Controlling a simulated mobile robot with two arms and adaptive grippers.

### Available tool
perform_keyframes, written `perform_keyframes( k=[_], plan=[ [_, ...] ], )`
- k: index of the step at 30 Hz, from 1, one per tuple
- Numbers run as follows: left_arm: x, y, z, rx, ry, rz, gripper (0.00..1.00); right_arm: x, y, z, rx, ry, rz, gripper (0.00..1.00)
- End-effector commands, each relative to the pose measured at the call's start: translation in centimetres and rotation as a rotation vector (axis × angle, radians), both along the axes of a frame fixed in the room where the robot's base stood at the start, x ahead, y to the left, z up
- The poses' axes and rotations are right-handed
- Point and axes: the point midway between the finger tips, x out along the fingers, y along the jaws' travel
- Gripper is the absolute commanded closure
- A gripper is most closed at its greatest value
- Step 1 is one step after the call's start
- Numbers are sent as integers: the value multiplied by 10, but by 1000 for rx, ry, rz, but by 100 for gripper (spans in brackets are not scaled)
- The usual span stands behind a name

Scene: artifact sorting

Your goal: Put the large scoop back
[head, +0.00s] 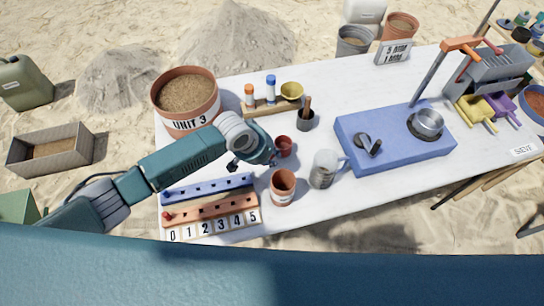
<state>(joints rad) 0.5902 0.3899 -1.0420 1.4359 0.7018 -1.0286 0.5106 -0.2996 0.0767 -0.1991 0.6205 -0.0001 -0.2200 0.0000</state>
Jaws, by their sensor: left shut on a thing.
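My left gripper (268,157) is low over the white table, left of its middle. It is shut on a small red cup-shaped thing (284,145), which looks like a scoop's bowl; I cannot tell for sure that it is the large scoop. Its handle, if any, is hidden by the gripper. I cannot tell whether the cup touches the table. A yellow scoop-like piece (478,110) and a purple one (503,105) are at the grey rack (487,72) on the right. My right gripper is not in view.
A terracotta pot (283,187) and a clear jug (324,168) stand close by. A mortar (306,121) and a wooden rack with bottles (268,108) are behind the gripper. The numbered peg board (212,217) is in front. A blue block (397,139) fills the middle right.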

Motion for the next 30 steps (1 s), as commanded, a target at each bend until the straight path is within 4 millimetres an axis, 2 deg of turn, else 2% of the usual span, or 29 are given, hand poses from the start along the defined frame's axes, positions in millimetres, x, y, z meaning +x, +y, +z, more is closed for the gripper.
perform_keyframes(
  k=[3,13,14,16,25,30],
  plan=[
    [0,0,-7,1,-1,0,100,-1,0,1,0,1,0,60],
    [0,0,-10,0,-1,-1,100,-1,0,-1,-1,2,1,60],
    [1,0,-10,0,-2,0,79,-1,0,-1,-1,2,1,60],
    [0,0,-9,0,-2,0,65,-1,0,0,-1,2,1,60],
    [1,0,-8,0,-2,0,64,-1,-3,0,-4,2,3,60],
    [-3,4,5,-2,-2,0,64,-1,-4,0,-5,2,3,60]
  ],
)
